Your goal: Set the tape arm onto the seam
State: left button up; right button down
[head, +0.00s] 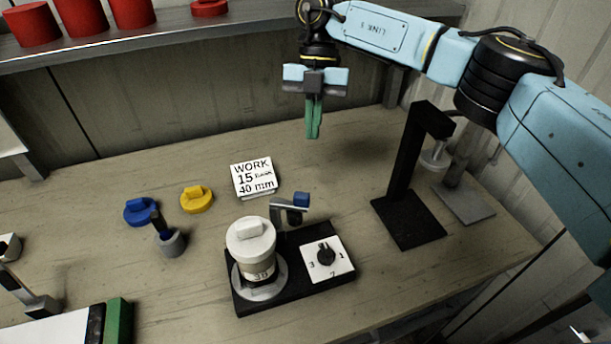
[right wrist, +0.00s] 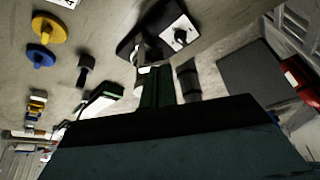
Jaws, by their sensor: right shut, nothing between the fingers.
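A black base (head: 300,290) on the bench carries a white capped cylinder (head: 252,243) standing upright on a grey round plate (head: 262,283). Behind and right of the cylinder is a small grey arm with a blue block (head: 296,205), which I take for the tape arm; its blue end stands apart from the cylinder. No seam line can be made out. A white dial plate (head: 328,258) with a black knob sits at the base's right. My right gripper (head: 314,128) is shut and empty, above the bench behind the base. Its green fingers also show in the right wrist view (right wrist: 157,88).
A black stand (head: 408,220) and a grey stand (head: 463,198) are at the right. Red cylinders stand on a shelf (head: 200,32) behind.

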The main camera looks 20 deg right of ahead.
send_near(290, 211)
jog(key=w+d+f, duration=0.2)
jog(key=d+f, duration=0.1)
jog(key=d, duration=0.1)
pick_arm(q)
jog(key=shift+w+r+p, duration=0.1)
jog(key=shift+r+p, duration=0.75)
jog(key=shift+r, duration=0.05)
pick_arm(e)
jog(key=shift+s+a+f, duration=0.1)
jog(key=shift+s+a, duration=0.4)
jog(key=shift+s, duration=0.3)
jog(key=shift+s+a+f, duration=0.1)
jog(key=shift+s+a, duration=0.35)
jog(key=shift+s, duration=0.35)
pick_arm(q)
jog(key=shift+w, duration=0.1)
